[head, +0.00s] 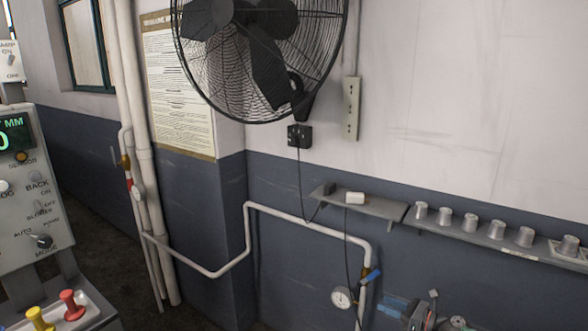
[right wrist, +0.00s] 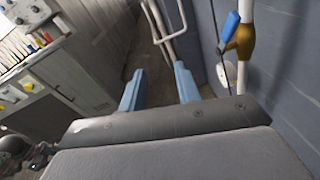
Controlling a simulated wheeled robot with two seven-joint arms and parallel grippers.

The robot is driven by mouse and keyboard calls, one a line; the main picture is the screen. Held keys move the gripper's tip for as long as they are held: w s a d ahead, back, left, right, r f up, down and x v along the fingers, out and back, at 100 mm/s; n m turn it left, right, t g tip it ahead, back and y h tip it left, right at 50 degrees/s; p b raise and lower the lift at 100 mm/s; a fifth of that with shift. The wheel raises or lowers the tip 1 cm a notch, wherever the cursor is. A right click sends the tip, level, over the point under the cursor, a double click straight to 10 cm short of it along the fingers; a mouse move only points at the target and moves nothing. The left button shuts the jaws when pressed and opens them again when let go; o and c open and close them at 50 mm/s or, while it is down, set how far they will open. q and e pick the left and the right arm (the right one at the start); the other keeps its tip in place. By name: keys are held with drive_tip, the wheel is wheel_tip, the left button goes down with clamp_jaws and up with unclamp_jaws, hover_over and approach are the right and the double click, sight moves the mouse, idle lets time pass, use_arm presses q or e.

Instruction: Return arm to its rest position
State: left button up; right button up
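My right gripper (head: 393,307) shows at the bottom right of the head view, in front of the lower wall near the pipe and gauge. In the right wrist view my right gripper (right wrist: 158,84) has its two blue fingers apart with nothing between them. The floor and the wall pipes show beyond the fingertips. My left gripper is in neither view. No pan can be made out in either view.
A white pipe (head: 300,218) with a gauge (head: 342,298) and blue-handled valve (head: 371,276) runs along the wall. A shelf (head: 375,207) and a row of metal cups (head: 470,222) are above my right gripper. A control panel (head: 22,200) stands left. A fan (head: 262,60) hangs above.

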drive_tip(key=w+d+r+m+t+h, duration=0.35)
drive_tip(key=d+m+h, duration=0.3)
drive_tip(key=m, duration=0.65)
drive_tip(key=w+d+r+m+t+h, duration=0.4)
drive_tip(key=m+h, duration=0.4)
drive_tip(key=m, duration=0.4)
drive_tip(key=s+a+f+m+g+h, duration=0.1)
drive_tip(key=s+a+f+m+g, duration=0.2)
drive_tip(key=s+f+m+g, duration=0.35)
drive_tip(key=s+a+f+m+g+h, duration=0.2)
drive_tip(key=s+a+f+m+g, duration=0.1)
drive_tip(key=s+f+m, duration=0.55)
drive_tip(key=s+a+f+g+y, duration=0.1)
drive_tip(key=s+a+f, duration=0.5)
drive_tip(key=s, duration=0.7)
drive_tip(key=s+a+f+m+g+y, duration=0.1)
drive_tip(key=s+a+f, duration=0.5)
drive_tip(key=s, duration=0.7)
drive_tip(key=s+a+f+m+g+y, duration=0.1)
drive_tip(key=s+a+f+g+y, duration=0.2)
drive_tip(key=s+f, duration=0.6)
drive_tip(key=s+a+g, duration=0.2)
drive_tip(key=s+a, duration=0.1)
drive_tip(key=s, duration=0.1)
drive_tip(key=shift+s+f, duration=0.2)
drive_tip(key=shift+f, duration=0.05)
